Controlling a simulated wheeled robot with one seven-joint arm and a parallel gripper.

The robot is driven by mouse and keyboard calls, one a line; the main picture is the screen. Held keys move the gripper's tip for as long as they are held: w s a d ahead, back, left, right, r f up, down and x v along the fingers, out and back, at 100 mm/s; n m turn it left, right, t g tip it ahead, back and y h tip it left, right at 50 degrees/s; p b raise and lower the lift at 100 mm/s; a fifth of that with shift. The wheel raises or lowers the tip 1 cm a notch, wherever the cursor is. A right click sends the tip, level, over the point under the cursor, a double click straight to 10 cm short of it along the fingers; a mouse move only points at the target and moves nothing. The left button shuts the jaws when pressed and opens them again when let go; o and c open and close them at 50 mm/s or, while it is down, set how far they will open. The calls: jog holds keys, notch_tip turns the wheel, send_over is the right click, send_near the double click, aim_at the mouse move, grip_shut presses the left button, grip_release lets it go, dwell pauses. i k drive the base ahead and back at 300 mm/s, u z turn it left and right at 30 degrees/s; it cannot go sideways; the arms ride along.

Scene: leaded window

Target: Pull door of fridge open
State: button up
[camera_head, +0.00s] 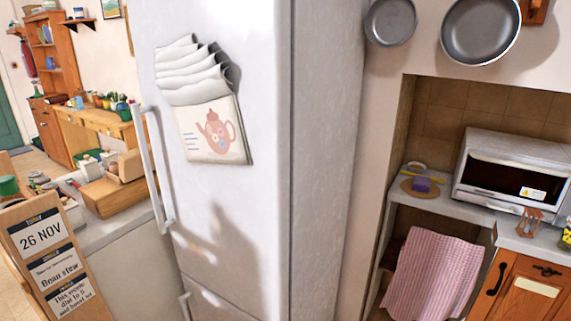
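A tall white fridge (322,150) stands in the middle of the head view. Its upper door (230,195) looks shut against the body. A long white vertical handle (157,170) runs down the door's left edge. A paper holder with a teapot picture (213,133) hangs on the door. Below it is a lower door (215,305), with the top of its handle (187,305) at the picture's bottom edge. A dark shadow falls on the upper door to the right of the handle. My gripper is not in view.
A counter (110,222) with boxes stands close to the fridge's left side. A wooden menu board (50,255) is at the lower left. A microwave (515,172), a pink towel (437,272) and a wooden cabinet (525,290) are on the right. Pans (480,30) hang above.

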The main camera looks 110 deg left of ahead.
aim_at(228, 224)
jog(key=u, duration=4.2)
jog(key=k, duration=0.5)
jog(key=u, duration=0.3)
jog(key=i, duration=1.6)
jog(key=z, duration=0.65)
